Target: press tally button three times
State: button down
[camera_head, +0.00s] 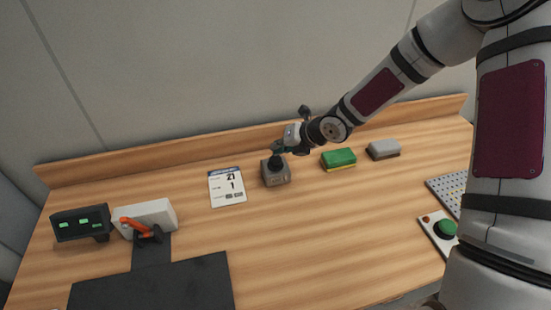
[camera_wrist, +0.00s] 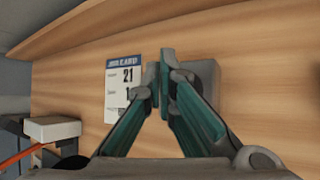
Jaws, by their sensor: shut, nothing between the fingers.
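The tally button is a small grey box (camera_head: 277,180) with a black knob (camera_head: 275,161) on top. It stands on the wooden table, right of a printed card. My gripper (camera_head: 278,149) is shut and empty, with its green fingertips right at or just above the knob. I cannot tell whether they touch it. In the wrist view the shut fingertips (camera_wrist: 159,68) cover the knob and part of the grey box (camera_wrist: 208,75).
The card (camera_head: 227,187) reads 21 and 1. Green (camera_head: 339,158) and grey (camera_head: 384,149) blocks lie right of the box. A green-button panel (camera_head: 440,233) is at the right. A dark display (camera_head: 82,223), white block (camera_head: 155,214) and orange-handled lever (camera_head: 132,223) stand left.

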aim_at(278, 157)
jog(key=shift+f, duration=0.25)
dwell(0.6)
jog(key=shift+f, duration=0.2)
jog(key=shift+f, duration=0.55)
dwell(0.8)
dwell(0.3)
jog(key=shift+r, duration=1)
jog(key=shift+r+p, duration=0.5)
jog(key=shift+r, duration=2)
